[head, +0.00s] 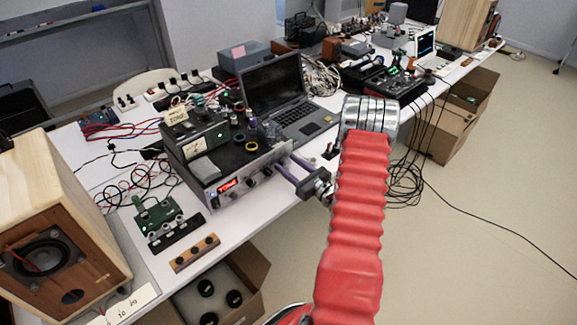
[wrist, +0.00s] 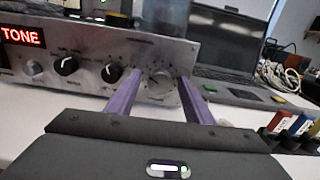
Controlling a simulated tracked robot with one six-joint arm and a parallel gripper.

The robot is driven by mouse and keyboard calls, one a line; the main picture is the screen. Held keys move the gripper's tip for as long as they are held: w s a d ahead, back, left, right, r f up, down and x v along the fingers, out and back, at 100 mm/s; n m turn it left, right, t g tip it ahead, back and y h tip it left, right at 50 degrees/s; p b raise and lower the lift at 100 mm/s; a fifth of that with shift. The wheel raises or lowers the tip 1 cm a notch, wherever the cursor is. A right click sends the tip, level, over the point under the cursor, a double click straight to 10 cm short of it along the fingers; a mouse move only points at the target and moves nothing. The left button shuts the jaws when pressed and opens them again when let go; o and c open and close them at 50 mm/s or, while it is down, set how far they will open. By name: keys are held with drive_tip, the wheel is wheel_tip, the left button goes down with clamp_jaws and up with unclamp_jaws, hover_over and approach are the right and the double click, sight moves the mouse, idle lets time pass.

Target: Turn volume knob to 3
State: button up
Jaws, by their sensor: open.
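A silver-grey amplifier (wrist: 88,40) with a red display reading TONE stands on the white bench; it also shows in the head view (head: 232,192). Its front carries a small silver knob (wrist: 33,68), two black knobs (wrist: 66,66) and a larger silver round knob (wrist: 159,86) at the right. The labels and scale are too blurred to read, so I cannot tell which setting any knob points to. My gripper (wrist: 159,76) is open, its purple fingers on either side of the large silver knob. Contact cannot be told. In the head view my gripper (head: 291,164) reaches the amplifier's right end.
An open laptop (head: 285,95) sits behind and right of the amplifier. A meter box (head: 195,140) and tape rolls lie on its top. A wooden speaker (head: 55,225) stands at the left. Red, yellow and blue parts (wrist: 290,125) are close to my gripper's right.

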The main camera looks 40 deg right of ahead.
drive_tip(key=shift+c, duration=0.3)
drive_tip(key=c, duration=1)
drive_tip(key=shift+m, duration=0.7)
drive_tip(key=o, duration=1.1)
drive_tip(key=shift+c, duration=0.2)
drive_tip(key=shift+s, duration=0.15)
